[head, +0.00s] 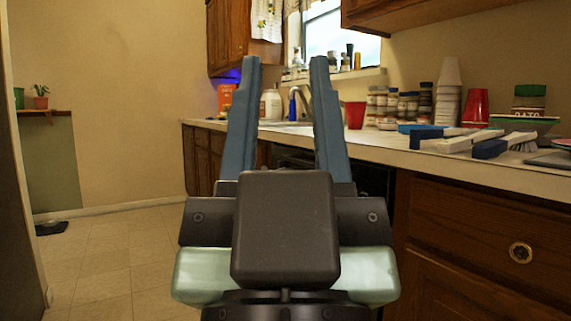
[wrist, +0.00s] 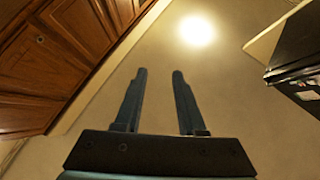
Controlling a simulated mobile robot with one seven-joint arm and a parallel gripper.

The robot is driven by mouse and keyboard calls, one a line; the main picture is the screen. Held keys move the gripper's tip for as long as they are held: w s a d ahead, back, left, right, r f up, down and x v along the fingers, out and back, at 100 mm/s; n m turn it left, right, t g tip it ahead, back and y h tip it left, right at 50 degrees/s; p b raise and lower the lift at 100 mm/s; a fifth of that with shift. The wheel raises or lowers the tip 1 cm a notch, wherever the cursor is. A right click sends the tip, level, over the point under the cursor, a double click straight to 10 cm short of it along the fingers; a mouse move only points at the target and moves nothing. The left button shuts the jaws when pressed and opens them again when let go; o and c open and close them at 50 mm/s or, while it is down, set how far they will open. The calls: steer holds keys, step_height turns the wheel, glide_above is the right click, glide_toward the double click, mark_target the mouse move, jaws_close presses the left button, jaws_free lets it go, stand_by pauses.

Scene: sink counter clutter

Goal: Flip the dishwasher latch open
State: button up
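My gripper (head: 286,62) is in the middle of the head view, its two blue fingers pointing up and apart with nothing between them. The wrist view also shows the fingers (wrist: 160,72) spread and empty. The dark dishwasher front (head: 374,178) shows under the counter, just behind and right of my gripper, which hides much of it. I cannot make out the latch clearly in either view.
The counter (head: 470,174) runs along the right, with brushes (head: 470,142), a red cup (head: 355,114) and several jars on it. Wooden drawers (head: 485,230) stand below it at right. Tiled floor (head: 110,270) is free at left. Wooden cabinets (wrist: 60,50) fill the wrist view's left.

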steer(key=shift+r, duration=0.3)
steer(key=shift+c, duration=1.2)
step_height(320, 180, up, 52)
steer(key=p, duration=5.2)
steer(key=shift+p, duration=0.3)
jaws_close()
steer(key=shift+f, duration=0.1)
